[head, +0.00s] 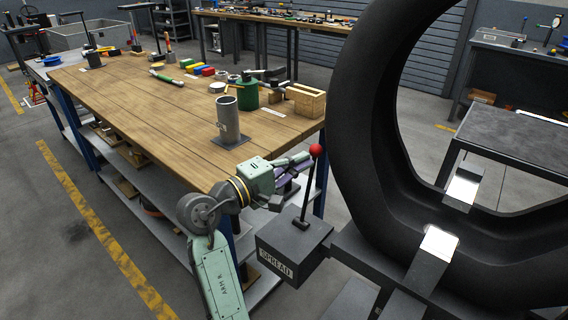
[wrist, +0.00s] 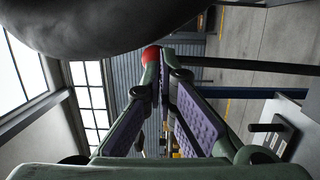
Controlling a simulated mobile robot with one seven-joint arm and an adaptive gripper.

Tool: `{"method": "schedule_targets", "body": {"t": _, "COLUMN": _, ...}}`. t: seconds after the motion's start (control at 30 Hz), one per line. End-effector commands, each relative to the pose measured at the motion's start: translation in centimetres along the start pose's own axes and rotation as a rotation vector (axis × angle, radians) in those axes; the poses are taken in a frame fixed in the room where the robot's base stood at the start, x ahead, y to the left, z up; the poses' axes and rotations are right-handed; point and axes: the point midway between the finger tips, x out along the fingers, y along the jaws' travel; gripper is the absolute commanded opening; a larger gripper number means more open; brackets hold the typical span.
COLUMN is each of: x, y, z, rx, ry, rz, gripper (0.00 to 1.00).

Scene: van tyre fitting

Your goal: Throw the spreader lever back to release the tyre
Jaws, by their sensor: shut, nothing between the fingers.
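The spreader lever (head: 308,190) is a thin dark rod with a red ball knob (head: 316,150). It rises from the grey box labelled SPREAD (head: 290,250) and leans slightly right at its top. The big black tyre (head: 375,120) stands upright at the right, with bright metal spreader arms (head: 437,243) against its inner edge. My gripper (head: 300,163) is shut and empty, its fingertips just left of the knob. In the wrist view the knob (wrist: 151,55) shows at the tip of the left finger; whether they touch I cannot tell. The tyre fills the top left there.
A wooden workbench (head: 150,110) lies behind my arm, with a grey metal cylinder (head: 228,118), a green can (head: 247,95) and a wooden block (head: 305,100) near its right end. A dark metal table (head: 520,140) stands behind the tyre. The floor at left is open.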

Motion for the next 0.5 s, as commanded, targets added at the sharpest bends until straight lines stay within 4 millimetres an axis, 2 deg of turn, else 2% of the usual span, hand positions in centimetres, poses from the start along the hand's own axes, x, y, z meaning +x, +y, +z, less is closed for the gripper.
{"method": "schedule_targets", "body": {"t": 0.5, "x": 0.94, "y": 0.02, "z": -0.06, "rx": 0.0, "ry": 0.0, "rz": 0.0, "gripper": 0.0}}
